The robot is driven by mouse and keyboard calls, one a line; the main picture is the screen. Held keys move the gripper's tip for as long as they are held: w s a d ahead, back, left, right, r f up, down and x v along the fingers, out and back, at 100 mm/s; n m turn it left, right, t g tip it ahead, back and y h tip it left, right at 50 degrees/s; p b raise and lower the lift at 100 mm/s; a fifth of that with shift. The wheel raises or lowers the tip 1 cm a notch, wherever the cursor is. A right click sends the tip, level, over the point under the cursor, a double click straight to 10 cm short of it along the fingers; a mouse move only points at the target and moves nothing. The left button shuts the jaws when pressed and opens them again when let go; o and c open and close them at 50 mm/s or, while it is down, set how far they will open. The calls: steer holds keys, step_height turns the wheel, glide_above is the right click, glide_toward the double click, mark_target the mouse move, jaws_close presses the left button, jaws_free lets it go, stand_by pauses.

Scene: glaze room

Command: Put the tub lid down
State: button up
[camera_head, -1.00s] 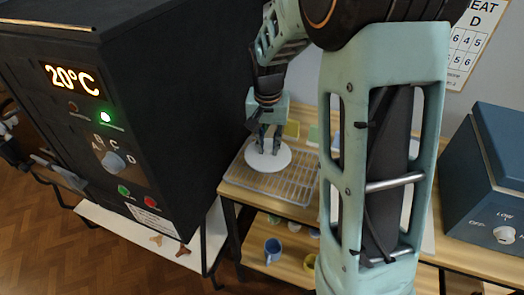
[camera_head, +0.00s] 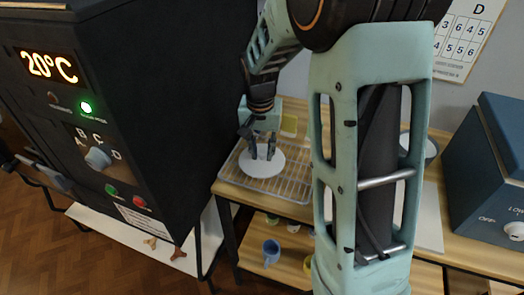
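The tub lid is a round white disc (camera_head: 266,168) over the wire rack (camera_head: 226,172) on the wooden table, and it looks flat on the rack. My gripper (camera_head: 262,156) points down at the middle of the lid. Its two dark fingers stand apart with a gap between them, and their tips are at or just above the lid's top. I see no knob clearly between the fingers. A grey round tub (camera_head: 431,152) shows partly behind my arm.
A black kiln (camera_head: 150,100) reading 20°C stands close on the left. A blue box-shaped appliance (camera_head: 485,165) with a dial is at the right. A yellow-green tile (camera_head: 289,124) lies behind the rack. A blue mug (camera_head: 271,250) is on the lower shelf.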

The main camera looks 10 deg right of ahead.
mark_target(261, 155)
steer(key=shift+o, duration=1)
steer(key=shift+r, duration=0.1)
step_height(261, 155, up, 12)
steer(key=s, duration=0.1)
steer(key=shift+s+a+p, duration=0.15)
steer(key=shift+a+p, duration=0.1)
steer(key=shift+p, duration=0.2)
